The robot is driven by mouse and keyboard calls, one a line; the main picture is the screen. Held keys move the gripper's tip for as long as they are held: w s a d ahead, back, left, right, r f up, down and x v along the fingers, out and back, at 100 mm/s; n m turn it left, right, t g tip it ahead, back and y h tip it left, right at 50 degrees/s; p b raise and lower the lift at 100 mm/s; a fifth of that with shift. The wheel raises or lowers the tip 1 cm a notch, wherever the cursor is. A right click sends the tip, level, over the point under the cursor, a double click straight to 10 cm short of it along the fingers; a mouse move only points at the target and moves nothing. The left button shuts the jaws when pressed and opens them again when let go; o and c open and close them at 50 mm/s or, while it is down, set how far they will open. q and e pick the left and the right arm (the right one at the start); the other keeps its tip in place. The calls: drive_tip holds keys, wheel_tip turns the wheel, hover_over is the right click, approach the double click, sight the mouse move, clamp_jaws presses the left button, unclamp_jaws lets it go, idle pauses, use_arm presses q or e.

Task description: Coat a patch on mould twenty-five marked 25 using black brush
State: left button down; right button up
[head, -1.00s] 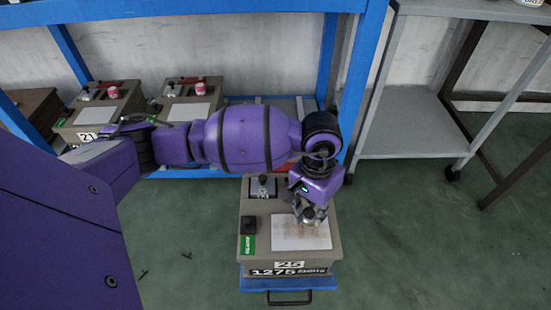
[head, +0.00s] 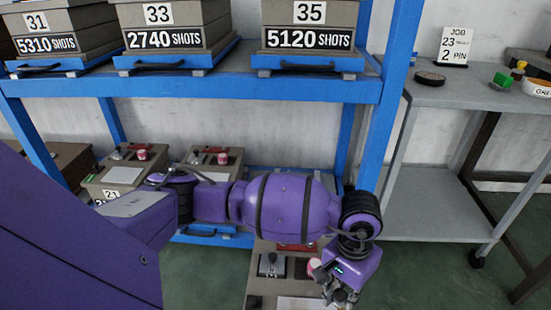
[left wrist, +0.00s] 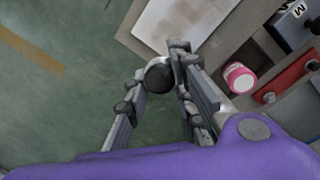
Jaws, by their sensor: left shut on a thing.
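Mould twenty-five (head: 256,285) shows only its back part at the bottom edge of the head view, and its number plate is out of frame. Its pale top plate (head: 297,302) is cut off there; in the left wrist view the plate (left wrist: 180,20) lies at the top. My left gripper (head: 342,297) is at the plate's right side, fingers downward. It is shut on a dark round-ended thing (left wrist: 158,76), apparently the black brush, seen end-on. Its bristles are hidden, so I cannot tell whether it touches the mould. My right gripper is out of view.
A blue rack (head: 240,85) holds moulds 31, 33 and 35 above and mould 21 below. A grey bench (head: 475,92) stands at right with a job card (head: 454,46).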

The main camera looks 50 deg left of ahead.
use_arm(q)
drive_tip(key=shift+r+p, duration=0.8)
drive_tip(key=shift+r, duration=0.9)
